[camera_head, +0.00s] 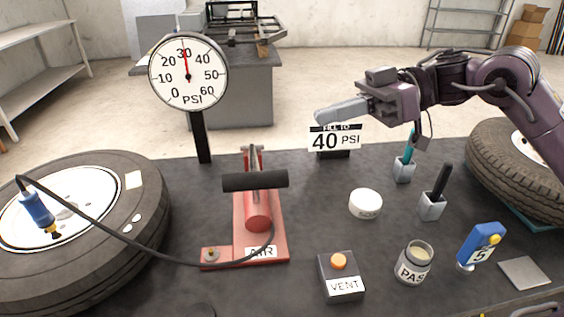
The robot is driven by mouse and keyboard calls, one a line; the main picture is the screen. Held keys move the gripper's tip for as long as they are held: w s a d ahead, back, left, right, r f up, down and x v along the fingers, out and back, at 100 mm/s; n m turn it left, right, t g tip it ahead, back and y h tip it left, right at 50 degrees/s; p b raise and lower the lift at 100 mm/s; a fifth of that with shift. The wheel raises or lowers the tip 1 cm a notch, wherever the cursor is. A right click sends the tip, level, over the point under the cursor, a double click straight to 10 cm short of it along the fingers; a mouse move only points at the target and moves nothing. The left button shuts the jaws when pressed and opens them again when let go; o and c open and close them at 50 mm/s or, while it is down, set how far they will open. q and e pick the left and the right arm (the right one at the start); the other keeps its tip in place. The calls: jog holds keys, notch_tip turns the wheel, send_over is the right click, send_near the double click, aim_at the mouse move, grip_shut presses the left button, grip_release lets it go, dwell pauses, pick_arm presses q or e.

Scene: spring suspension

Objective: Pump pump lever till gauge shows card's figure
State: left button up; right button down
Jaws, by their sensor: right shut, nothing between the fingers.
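The red foot-style pump (258,218) stands on the dark table, with a black lever bar (255,181) across its top. The round gauge (188,74) stands behind it on a black post; its red needle points at about 30 PSI. The card (335,139) reads "FILL TO 40 PSI" and stands to the right of the pump. My left gripper is not in view.
A tire (130,255) with a hose lies at left; another tire (484,150) is at right.

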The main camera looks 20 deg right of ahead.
jog(key=shift+a, duration=0.1)
jog(key=p+x, duration=0.7)
jog(key=x, duration=0.2)
jog(key=shift+a+r, duration=0.15)
jog(key=shift+a, duration=0.1)
jog(key=shift+a+f, duration=0.2)
jog(key=shift+f, duration=0.75)
jog(key=shift+s+f, duration=0.1)
jog(key=shift+f, duration=0.55)
jog(key=shift+s+f, duration=0.15)
jog(key=shift+f, duration=0.5)
